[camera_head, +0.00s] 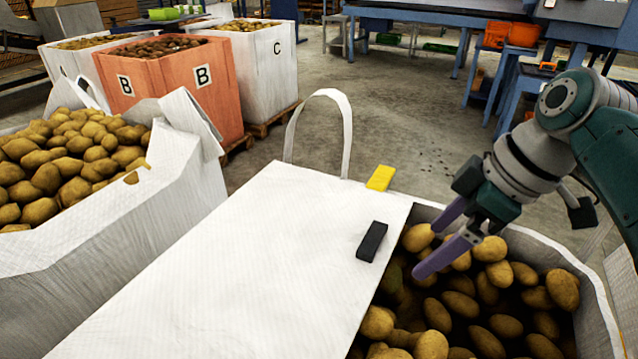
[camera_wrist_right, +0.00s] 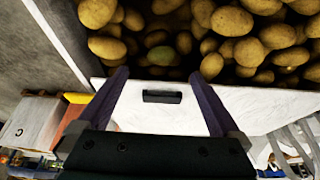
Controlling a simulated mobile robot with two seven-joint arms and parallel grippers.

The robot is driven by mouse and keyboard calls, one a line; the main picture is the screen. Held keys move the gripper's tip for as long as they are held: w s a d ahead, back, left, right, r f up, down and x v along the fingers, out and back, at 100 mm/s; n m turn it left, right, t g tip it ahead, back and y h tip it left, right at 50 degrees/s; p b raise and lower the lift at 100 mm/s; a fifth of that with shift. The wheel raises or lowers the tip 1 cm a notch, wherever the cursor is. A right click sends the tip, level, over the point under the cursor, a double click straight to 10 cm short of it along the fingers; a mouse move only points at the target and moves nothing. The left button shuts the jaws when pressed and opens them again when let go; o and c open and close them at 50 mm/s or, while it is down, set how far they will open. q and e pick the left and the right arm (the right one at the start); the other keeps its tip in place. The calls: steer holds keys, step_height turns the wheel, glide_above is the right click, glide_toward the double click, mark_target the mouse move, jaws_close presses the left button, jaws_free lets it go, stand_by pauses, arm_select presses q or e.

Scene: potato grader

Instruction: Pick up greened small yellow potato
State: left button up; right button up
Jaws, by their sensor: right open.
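In the right wrist view, a small potato with a green tint (camera_wrist_right: 161,55) lies among yellow potatoes, close to the edge of the white cover and a little beyond the space between the fingertips. In the head view, a darker greenish potato (camera_head: 391,278) shows in shadow beside the cover's edge; I cannot tell for sure if it is the same one. My right gripper (camera_head: 425,248) is open and empty above the potatoes, its purple fingers pointing left and down. Both fingers also show in the wrist view (camera_wrist_right: 158,75). My left gripper is not in view.
The white bag's wall (camera_head: 590,285) rims the potatoes on the right. A white cover (camera_head: 250,250) beside them bears a black block (camera_head: 371,242) and a yellow block (camera_head: 381,178). Another potato bag (camera_head: 150,220) stands left. Crates stand behind, a blue bench (camera_head: 440,14) at the back.

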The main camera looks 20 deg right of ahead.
mark_target(396, 272)
steer(key=b+x, duration=0.1)
steer(key=x, duration=0.4)
steer(key=shift+b, duration=0.3)
steer(key=b+x, duration=0.1)
steer(key=x, duration=0.1)
steer(key=b+x, duration=0.1)
steer(key=x, duration=0.2)
steer(key=shift+w+a+b, duration=0.1)
steer(key=shift+a+b, duration=0.15)
steer(key=shift+b, duration=0.1)
steer(key=shift+r, duration=0.1)
steer(key=c, duration=1.4)
